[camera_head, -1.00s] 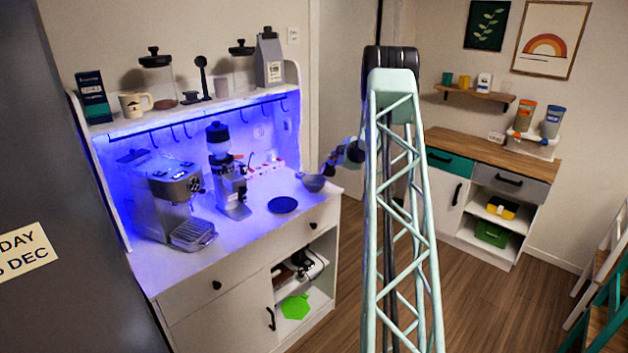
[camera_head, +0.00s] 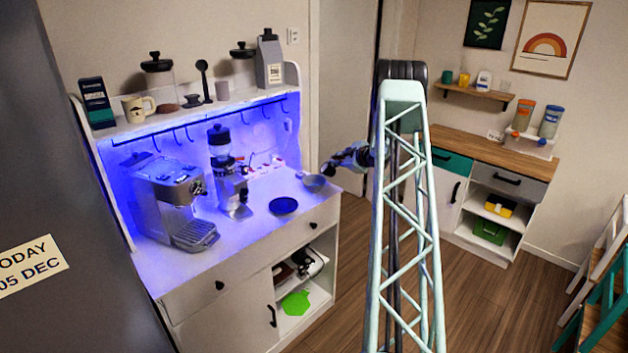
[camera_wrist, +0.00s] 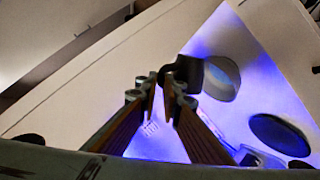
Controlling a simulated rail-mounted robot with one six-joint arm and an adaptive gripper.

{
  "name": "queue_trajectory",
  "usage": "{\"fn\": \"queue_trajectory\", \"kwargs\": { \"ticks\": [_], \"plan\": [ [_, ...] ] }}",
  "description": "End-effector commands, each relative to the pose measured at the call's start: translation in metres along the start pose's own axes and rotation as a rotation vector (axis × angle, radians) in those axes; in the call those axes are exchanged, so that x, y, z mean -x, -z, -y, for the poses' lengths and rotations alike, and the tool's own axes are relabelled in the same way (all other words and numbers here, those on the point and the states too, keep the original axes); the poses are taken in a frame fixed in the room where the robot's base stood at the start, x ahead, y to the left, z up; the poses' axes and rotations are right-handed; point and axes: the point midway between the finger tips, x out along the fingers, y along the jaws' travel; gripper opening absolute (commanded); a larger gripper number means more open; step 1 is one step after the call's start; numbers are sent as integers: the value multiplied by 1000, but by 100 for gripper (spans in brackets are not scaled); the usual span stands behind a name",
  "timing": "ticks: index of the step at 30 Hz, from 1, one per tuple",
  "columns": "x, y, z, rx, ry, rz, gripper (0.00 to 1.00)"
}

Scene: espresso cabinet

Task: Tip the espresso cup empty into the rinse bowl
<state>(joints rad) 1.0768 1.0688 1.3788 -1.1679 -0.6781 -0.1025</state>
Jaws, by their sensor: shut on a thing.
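My gripper (camera_head: 340,163) reaches in from behind my mast to the right end of the cabinet counter. In the wrist view its fingers (camera_wrist: 165,88) are shut on a small dark espresso cup (camera_wrist: 190,72) at their tips. In the head view the cup (camera_head: 328,169) is a tiny dark shape; its tilt and contents cannot be made out. The grey rinse bowl (camera_head: 313,184) stands on the counter's right end, just below and left of the gripper. In the wrist view the bowl (camera_wrist: 224,80) lies directly right of the cup, partly hidden by it; whether they touch is unclear.
A dark round mat (camera_head: 284,206) lies left of the bowl. The grinder (camera_head: 229,180) and espresso machine (camera_head: 175,200) stand farther left. Jars and cups fill the upper shelf (camera_head: 190,115). The counter's front right is clear.

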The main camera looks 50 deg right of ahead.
Motion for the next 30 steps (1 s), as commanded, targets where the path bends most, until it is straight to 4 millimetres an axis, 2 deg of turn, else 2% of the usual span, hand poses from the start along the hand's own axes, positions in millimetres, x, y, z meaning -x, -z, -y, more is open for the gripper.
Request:
{"fn": "queue_trajectory", "kwargs": {
  "ticks": [17, 30],
  "plan": [
    [-2, -24, 3, -173, -1, -115, 0],
    [-2, -54, 3, -322, -2, -213, 0]
  ]
}}
